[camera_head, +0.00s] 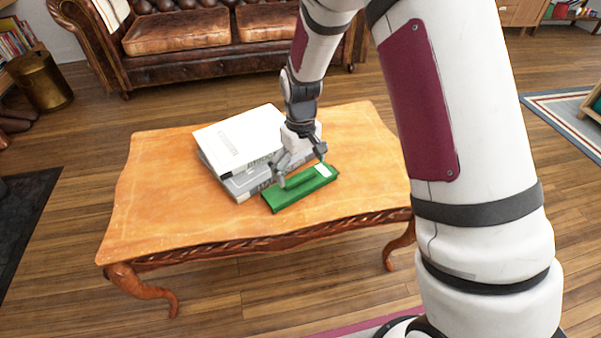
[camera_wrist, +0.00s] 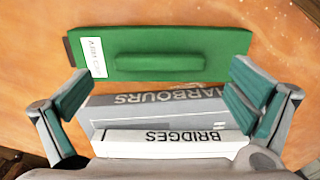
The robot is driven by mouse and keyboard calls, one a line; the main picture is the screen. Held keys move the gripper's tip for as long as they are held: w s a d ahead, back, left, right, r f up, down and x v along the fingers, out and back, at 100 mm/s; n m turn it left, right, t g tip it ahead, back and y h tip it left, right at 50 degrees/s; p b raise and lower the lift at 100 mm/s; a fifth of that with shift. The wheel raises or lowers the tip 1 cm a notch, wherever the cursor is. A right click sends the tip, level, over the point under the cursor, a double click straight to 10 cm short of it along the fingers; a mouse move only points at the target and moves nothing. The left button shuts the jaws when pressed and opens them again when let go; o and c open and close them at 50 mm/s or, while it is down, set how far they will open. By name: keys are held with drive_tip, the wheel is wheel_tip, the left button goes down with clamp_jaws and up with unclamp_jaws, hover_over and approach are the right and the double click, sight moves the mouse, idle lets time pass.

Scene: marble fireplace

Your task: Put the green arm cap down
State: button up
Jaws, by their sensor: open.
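The green arm cap (camera_head: 299,189) lies flat on the wooden table, in front of a stack of books. In the wrist view the green arm cap (camera_wrist: 210,42) has a raised ridge along its middle and a white label at its left end. My gripper (camera_head: 302,168) is open, just above the cap in the head view. In the wrist view my gripper's fingers (camera_wrist: 160,92) are spread wide, with nothing held between them. The cap appears beyond the fingertips; whether they touch it I cannot tell.
A grey book (camera_wrist: 160,108) marked HARBOURS lies under a white book (camera_head: 240,138) marked BRIDGES, close beside the cap. The wooden table (camera_head: 160,215) is bare at its left and right. A leather sofa (camera_head: 178,35) stands behind.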

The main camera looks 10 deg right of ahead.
sight(301, 178)
wheel_tip(301, 178, up, 8)
drive_tip(key=p, duration=0.2)
drive_tip(key=shift+r, duration=0.15)
